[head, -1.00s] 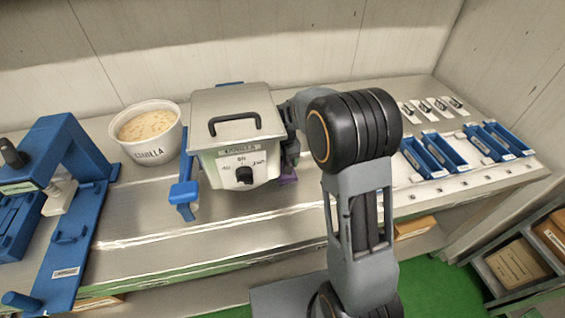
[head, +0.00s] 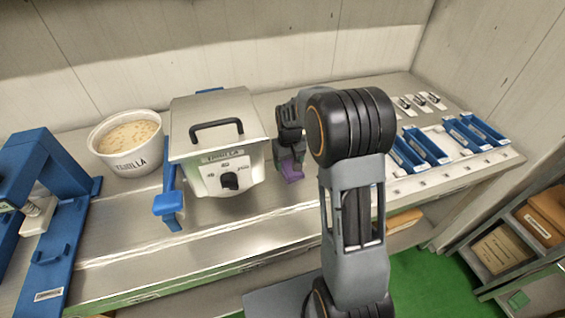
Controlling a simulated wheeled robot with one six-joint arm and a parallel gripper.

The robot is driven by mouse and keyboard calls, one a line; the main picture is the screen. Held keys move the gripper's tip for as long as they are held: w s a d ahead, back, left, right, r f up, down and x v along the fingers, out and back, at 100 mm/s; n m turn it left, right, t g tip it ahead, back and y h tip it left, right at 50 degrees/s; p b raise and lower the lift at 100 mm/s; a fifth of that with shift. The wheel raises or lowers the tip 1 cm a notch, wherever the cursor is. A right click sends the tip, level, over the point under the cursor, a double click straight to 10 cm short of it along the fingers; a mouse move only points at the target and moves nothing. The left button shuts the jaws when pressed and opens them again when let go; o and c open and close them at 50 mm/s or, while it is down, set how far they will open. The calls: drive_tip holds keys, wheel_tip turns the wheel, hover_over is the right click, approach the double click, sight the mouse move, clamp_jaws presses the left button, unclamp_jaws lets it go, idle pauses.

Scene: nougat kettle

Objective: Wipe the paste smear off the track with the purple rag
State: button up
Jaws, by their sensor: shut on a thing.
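The purple rag (head: 291,171) is at the tip of my gripper (head: 290,156), low over the steel bench just right of the kettle. My gripper is shut on the rag; its fingers are partly hidden by the rag and by my arm. I cannot tell whether the rag touches the surface. The track (head: 240,221) appears to be the steel strip along the front of the bench, passing below the kettle. I cannot make out a paste smear; my arm hides part of the bench.
The kettle (head: 216,135) with its hinged lid and blue lever (head: 168,203) stands close left of my gripper. A white tub (head: 127,160) and a blue press (head: 45,195) are farther left. Blue trays (head: 425,146) sit at the right. The front strip left of my arm is clear.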

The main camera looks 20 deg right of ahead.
drive_tip(key=shift+d, duration=3.95)
drive_tip(key=shift+r+p, duration=0.1)
drive_tip(key=shift+p, duration=0.2)
drive_tip(key=shift+r+p, duration=2.1)
drive_tip(key=shift+r, duration=0.8)
drive_tip(key=shift+r, duration=0.1)
wheel_tip(320, 180, up, 3)
drive_tip(key=shift+f+p, duration=0.1)
drive_tip(key=shift+p, duration=0.95)
drive_tip(key=shift+f, duration=0.1)
drive_tip(key=b, duration=0.5)
hover_over(310, 162)
drive_tip(key=shift+f, duration=3.4)
